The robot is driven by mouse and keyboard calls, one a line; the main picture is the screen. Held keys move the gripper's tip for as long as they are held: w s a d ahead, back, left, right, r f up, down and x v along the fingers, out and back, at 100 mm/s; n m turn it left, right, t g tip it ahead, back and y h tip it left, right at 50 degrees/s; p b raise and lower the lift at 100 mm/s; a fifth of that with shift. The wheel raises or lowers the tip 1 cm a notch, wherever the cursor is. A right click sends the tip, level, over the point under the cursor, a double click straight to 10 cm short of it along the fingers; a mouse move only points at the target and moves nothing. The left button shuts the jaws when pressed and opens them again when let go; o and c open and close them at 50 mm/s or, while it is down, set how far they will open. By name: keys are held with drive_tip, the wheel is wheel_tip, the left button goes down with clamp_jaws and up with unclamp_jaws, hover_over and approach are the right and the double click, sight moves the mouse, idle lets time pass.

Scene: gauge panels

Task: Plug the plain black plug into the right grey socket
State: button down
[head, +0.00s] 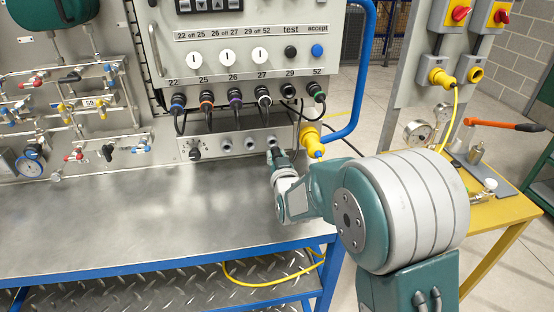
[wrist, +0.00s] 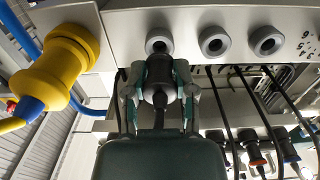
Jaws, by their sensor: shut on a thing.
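My gripper (wrist: 158,92) is shut on the black plug (wrist: 157,76), with one finger on each side of it. The plug points at the right grey socket (wrist: 158,40), which is the leftmost of the row in the wrist view. The socket's dark opening still shows above the plug's front end; I cannot tell whether the two touch. In the head view my gripper (head: 274,158) is just below the right end of the socket strip, and it mostly hides the plug. The middle socket (head: 250,143) and the left socket (head: 224,147) look empty.
A yellow plug (head: 312,139) hangs close to the right of my gripper; it also shows large in the wrist view (wrist: 58,68). Several cabled plugs (head: 235,99) sit above the strip, their cables looping down. The metal bench top (head: 130,220) is clear.

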drive_tip(key=shift+x, duration=1.4)
idle(2.2)
drive_tip(key=shift+c, duration=1.8)
unclamp_jaws()
drive_tip(key=shift+r, duration=0.15)
drive_tip(key=s+d+r+m+g+h, duration=0.1)
drive_tip(key=s+d+g, duration=0.3)
drive_tip(key=s, duration=0.9)
drive_tip(key=s+d+r+m+g+h, duration=0.1)
drive_tip(key=s+d+g, duration=0.3)
drive_tip(key=s+d, duration=0.6)
drive_tip(key=s+d+r+m+g+h, duration=0.1)
drive_tip(key=s+d, duration=0.6)
drive_tip(key=s, duration=1)
drive_tip(key=r+g+h, duration=0.1)
drive_tip(key=g+h, duration=0.1)
drive_tip(key=shift+d+r+g, duration=0.2)
drive_tip(key=shift+d+g, duration=0.2)
